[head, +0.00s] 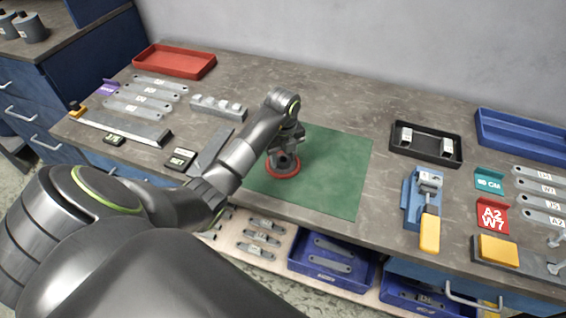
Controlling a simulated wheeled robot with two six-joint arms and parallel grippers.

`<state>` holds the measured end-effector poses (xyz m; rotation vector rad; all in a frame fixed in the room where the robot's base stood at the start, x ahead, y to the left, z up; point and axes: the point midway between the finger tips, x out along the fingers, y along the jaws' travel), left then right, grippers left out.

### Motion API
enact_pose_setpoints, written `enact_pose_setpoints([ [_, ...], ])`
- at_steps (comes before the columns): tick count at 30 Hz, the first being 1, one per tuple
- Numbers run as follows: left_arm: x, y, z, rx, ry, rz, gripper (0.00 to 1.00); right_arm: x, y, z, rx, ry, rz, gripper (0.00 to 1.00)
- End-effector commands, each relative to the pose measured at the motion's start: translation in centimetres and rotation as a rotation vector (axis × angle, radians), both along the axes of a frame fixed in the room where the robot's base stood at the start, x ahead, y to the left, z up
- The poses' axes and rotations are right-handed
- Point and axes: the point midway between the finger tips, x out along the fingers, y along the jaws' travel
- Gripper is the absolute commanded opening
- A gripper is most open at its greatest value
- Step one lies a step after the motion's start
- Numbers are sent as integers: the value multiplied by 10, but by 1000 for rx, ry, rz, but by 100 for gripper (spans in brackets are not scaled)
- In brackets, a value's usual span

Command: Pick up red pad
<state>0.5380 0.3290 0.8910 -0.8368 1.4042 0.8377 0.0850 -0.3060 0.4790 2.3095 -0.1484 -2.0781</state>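The red pad (269,173) is a round red disc on the green mat (345,175), near the mat's left side. Its rim shows around a dark grey part in its middle. My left gripper (284,160) points down right over the pad and covers much of it. The fingertips are dark, small and merge with the grey part, so I cannot tell whether they are open or shut on it. The pad looks flat on the mat. My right gripper is not in view.
A black tray (398,147) and a blue clamp with yellow handle (429,235) stand right of the mat. Labelled metal bars, a grey stepped block (218,107) and a red tray (174,60) lie left. The mat's right half is clear. Blue bins (375,262) sit below the bench edge.

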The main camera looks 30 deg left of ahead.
Motion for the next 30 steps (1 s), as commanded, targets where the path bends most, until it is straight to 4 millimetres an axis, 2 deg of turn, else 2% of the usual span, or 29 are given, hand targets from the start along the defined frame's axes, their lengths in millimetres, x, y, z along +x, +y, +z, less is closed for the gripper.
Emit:
enact_pose_setpoints([
  [1,0,0,0,0,-1,0,36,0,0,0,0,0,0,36],
  [5,0,0,0,0,-1,0,19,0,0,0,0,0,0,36],
  [17,1,0,8,0,-1,0,18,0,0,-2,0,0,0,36],
  [21,1,0,26,2,-5,-1,18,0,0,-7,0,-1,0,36],
  [30,0,0,75,0,-1,0,18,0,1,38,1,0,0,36],
])
